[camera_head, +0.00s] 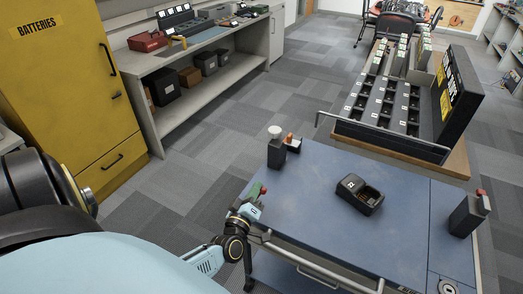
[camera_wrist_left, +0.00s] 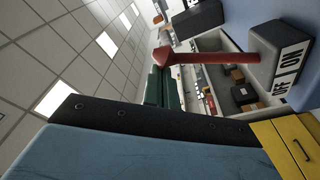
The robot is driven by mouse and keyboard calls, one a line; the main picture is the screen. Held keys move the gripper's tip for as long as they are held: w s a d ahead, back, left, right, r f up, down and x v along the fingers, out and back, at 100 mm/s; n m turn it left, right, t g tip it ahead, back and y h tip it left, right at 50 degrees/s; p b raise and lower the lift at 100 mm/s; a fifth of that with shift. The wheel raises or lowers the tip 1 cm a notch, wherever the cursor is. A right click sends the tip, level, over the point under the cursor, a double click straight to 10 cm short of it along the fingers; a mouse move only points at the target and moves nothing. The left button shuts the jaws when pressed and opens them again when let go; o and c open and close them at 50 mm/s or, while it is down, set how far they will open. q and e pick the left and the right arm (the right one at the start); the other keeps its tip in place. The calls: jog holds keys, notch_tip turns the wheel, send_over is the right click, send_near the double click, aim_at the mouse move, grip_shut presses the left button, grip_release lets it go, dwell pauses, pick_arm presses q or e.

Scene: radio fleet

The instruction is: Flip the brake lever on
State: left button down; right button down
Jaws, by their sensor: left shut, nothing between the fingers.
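The brake lever is a red rod with a cone-shaped tip (camera_wrist_left: 205,57), joined to a grey block (camera_wrist_left: 276,50) with a white ON/OFF label (camera_wrist_left: 289,68) in the left wrist view. I cannot tell which mark the lever points to. In the head view its small red end (camera_head: 263,191) shows at the left front corner of the blue-topped cart (camera_head: 330,235). My left gripper (camera_head: 254,191) is shut and empty, right beside the lever; contact cannot be told. The gripper partly hides the lever block. My right gripper is not in view.
A black numbered charger (camera_head: 360,193) sits on the cart. A dark box with a white knob (camera_head: 275,148) and one with a red top (camera_head: 468,214) stand at its edges. A metal rail (camera_head: 318,270) runs along its front. A yellow battery cabinet (camera_head: 60,80) stands left.

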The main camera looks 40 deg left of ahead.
pick_arm(q)
jog(key=shift+d+f, duration=0.1)
dwell(0.3)
jog(key=a+r+p, duration=0.2)
jog(key=a+r, duration=0.1)
jog(key=a, duration=0.1)
jog(key=b+v, duration=0.1)
jog(key=v, duration=0.9)
jog(key=shift+d+f, duration=0.25)
jog(key=shift+d, duration=0.1)
